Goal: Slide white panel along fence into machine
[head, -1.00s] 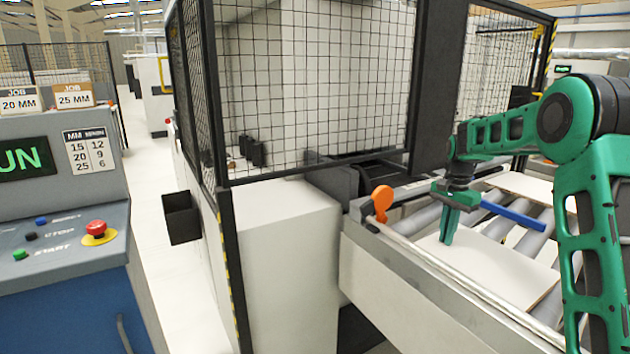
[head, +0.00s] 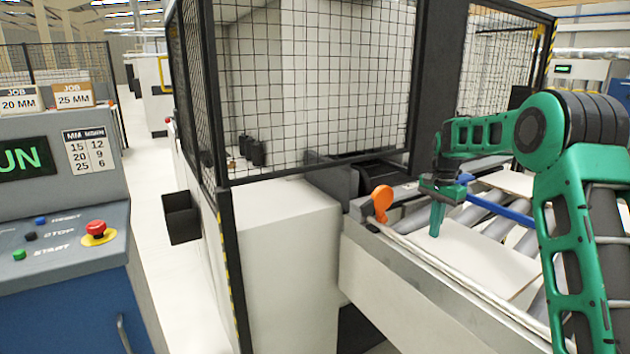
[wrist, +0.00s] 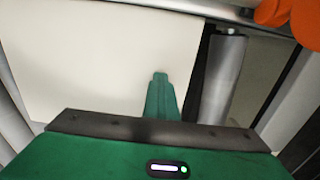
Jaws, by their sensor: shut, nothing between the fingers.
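The white panel (head: 478,262) lies flat on the roller infeed, its long edge close along the metal fence (head: 428,276). My gripper (head: 435,232) is shut and empty, its fingertips pointing down at the panel's end nearer the machine (head: 340,180). In the wrist view the closed fingers (wrist: 160,78) overlap the panel (wrist: 95,60) near its edge by a roller; I cannot tell whether they touch it. The machine's entry is a dark opening behind the mesh guard, partly hidden.
An orange knob (head: 382,203) stands on the fence near the entry. A blue bar (head: 505,215) crosses above the rollers. Another pale panel (head: 508,182) lies farther back. The mesh guard (head: 320,80) encloses the machine.

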